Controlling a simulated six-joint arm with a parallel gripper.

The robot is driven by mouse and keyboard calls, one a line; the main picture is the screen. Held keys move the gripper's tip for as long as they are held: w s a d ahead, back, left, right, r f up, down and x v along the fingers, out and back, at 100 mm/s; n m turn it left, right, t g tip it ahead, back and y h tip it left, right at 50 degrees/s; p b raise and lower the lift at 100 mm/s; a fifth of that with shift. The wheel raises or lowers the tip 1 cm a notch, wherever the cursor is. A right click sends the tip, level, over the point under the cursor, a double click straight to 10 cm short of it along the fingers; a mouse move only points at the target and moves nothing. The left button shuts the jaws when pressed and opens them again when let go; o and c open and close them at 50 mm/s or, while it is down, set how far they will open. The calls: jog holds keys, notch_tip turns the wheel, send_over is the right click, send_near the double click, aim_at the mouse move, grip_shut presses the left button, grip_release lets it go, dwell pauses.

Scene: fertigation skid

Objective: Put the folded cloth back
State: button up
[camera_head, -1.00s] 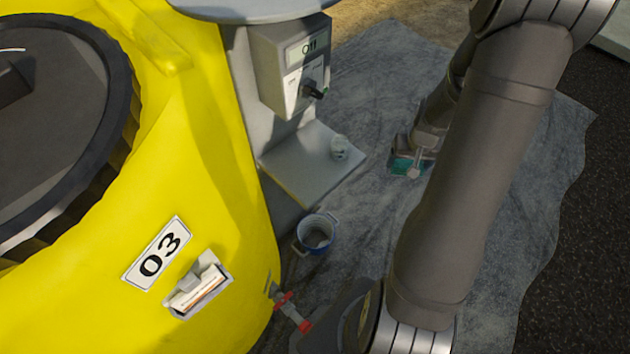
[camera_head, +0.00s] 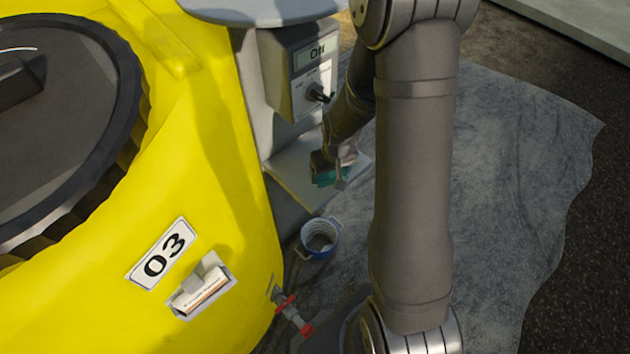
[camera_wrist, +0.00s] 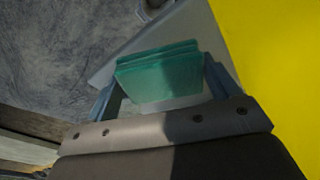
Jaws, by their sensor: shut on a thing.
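A green folded cloth (camera_wrist: 158,76) sits between the two fingers of my gripper (camera_wrist: 160,84) in the wrist view, and my gripper is shut on it. The gripper is in front of or over the grey shelf (camera_head: 296,184) below the control box. I cannot tell how high the cloth is above the shelf. The shelf (camera_wrist: 100,76) also shows behind the cloth in the wrist view.
A grey control box (camera_head: 300,75) with a knob stands above the shelf. A blue-and-white bucket (camera_head: 320,238) stands below it. The yellow tank (camera_head: 220,180) is close on the left. A red-handled valve (camera_head: 290,312) sticks out low. The grey ground sheet (camera_head: 510,180) at right is clear.

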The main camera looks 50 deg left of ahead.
aim_at(315, 186)
jog(key=s+a+f, duration=0.1)
jog(key=a, duration=0.1)
jog(key=s+a+f, duration=0.1)
jog(key=a, duration=0.1)
jog(key=shift+s+f, duration=0.15)
jog(key=shift+f, duration=2.2)
jog(key=shift+f, duration=0.1)
jog(key=o, duration=0.9)
jog(key=r, duration=0.4)
jog(key=d+r, duration=0.1)
jog(key=r, duration=0.7)
jog(key=shift+s+d, duration=0.35)
jog(key=shift+d, duration=0.05)
